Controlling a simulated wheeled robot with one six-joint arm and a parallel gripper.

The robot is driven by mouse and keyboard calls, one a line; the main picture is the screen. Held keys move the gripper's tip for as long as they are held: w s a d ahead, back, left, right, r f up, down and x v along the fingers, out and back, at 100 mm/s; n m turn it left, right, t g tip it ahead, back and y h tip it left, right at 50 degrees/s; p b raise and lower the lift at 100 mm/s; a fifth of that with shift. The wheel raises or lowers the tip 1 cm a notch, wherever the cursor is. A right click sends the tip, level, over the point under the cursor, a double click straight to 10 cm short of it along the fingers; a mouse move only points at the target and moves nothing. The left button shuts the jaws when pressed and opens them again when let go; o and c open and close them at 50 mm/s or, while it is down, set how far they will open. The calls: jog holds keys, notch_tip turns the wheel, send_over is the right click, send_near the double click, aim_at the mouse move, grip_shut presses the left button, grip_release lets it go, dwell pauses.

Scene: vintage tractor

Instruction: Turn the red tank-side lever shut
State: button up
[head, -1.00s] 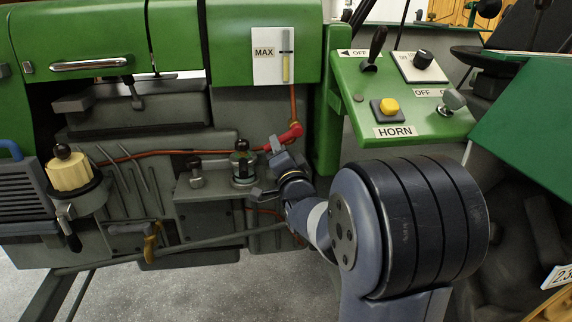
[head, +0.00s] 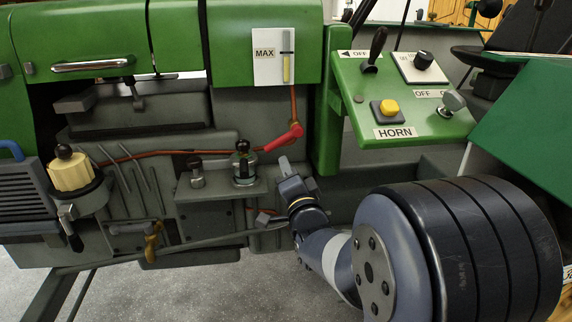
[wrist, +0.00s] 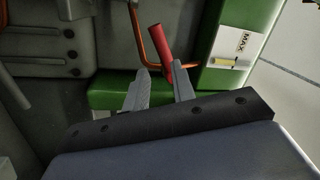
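The red lever (head: 284,138) sits on the copper fuel line below the MAX gauge. In the head view it slants, its right end up. In the wrist view the red lever (wrist: 161,43) stands just beyond the fingertips, nearer the right finger. My gripper (head: 284,163) is below the lever in the head view, with a small gap between them. In the wrist view my gripper (wrist: 161,68) has its two fingers apart, with nothing visibly held. Whether the lever's lower end reaches between the tips is unclear.
The MAX gauge (head: 273,57) is above the lever. A glass-and-metal fitting (head: 243,164) stands on a ledge left of my gripper. The green HORN panel (head: 403,100) juts out at right. A green post (head: 328,110) stands right of the lever.

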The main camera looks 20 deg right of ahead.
aim_at(281, 140)
jog(key=m+p, duration=0.2)
jog(key=m, duration=0.1)
jog(key=shift+d+f, duration=0.1)
jog(key=shift+f, duration=0.25)
jog(key=c, duration=0.3)
jog(key=m+p, duration=0.2)
jog(key=m, duration=0.1)
jog(key=f+m+p, duration=0.1)
jog(key=m, duration=0.1)
jog(key=shift+s+d+f+g, duration=0.1)
jog(key=shift+s+d+g, duration=0.05)
jog(key=shift+s+g, duration=0.2)
grip_shut()
jog(key=w+r+m+h+p, duration=0.1)
jog(key=w+m+p, duration=0.7)
jog(key=m, duration=0.2)
jog(key=shift+w+d+r+g, duration=0.15)
jog(key=shift+w+d+g, duration=0.1)
jog(key=shift+g, duration=0.2)
jog(key=shift+a+b, duration=0.1)
jog(key=shift+b, duration=0.35)
